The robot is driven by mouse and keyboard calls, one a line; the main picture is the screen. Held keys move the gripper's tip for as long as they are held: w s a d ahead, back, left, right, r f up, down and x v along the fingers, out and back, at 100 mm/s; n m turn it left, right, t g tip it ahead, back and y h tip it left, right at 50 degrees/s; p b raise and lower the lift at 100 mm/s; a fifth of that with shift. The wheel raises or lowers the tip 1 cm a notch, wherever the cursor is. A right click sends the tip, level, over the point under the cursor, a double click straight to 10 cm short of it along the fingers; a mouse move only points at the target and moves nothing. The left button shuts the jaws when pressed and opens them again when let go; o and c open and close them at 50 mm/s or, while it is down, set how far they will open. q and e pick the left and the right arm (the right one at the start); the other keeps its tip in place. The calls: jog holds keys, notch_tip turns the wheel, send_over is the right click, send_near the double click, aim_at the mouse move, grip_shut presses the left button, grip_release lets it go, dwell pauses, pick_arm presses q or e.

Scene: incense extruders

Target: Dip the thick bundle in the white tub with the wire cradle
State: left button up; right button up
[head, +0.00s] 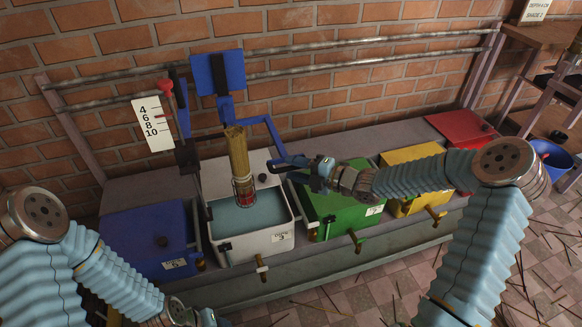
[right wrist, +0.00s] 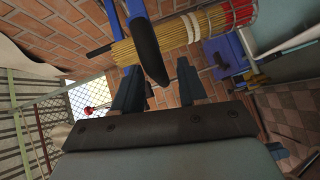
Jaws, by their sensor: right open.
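The thick bundle (head: 239,155) of tan sticks stands upright in the wire cradle (head: 243,188), which is red and pale, over the white tub (head: 275,250). The tub holds blue-grey liquid; the cradle's bottom is at or just above its surface, I cannot tell which. A blue bent lever (head: 268,128) runs from the cradle's mount to a dark handle (right wrist: 148,48). My right gripper (head: 295,163) is open at the handle, which lies between or just beyond its fingertips. The right wrist view also shows the bundle (right wrist: 155,42). My left gripper (head: 200,317) is low at the front, its jaws unclear.
A lidded blue tub (head: 150,235) stands left of the white one. Green (head: 335,215), yellow (head: 410,165) and red (head: 460,127) tubs stand to the right. A scale board (head: 152,123) marked 4 to 10, with a red knob (head: 165,85), is behind left. A sign (head: 536,10) reads depth 4 cm, shade 2.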

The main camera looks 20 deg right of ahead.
jog(key=shift+w+a+f, duration=0.1)
jog(key=shift+w+a, duration=0.4)
jog(key=shift+a, duration=0.05)
grip_shut()
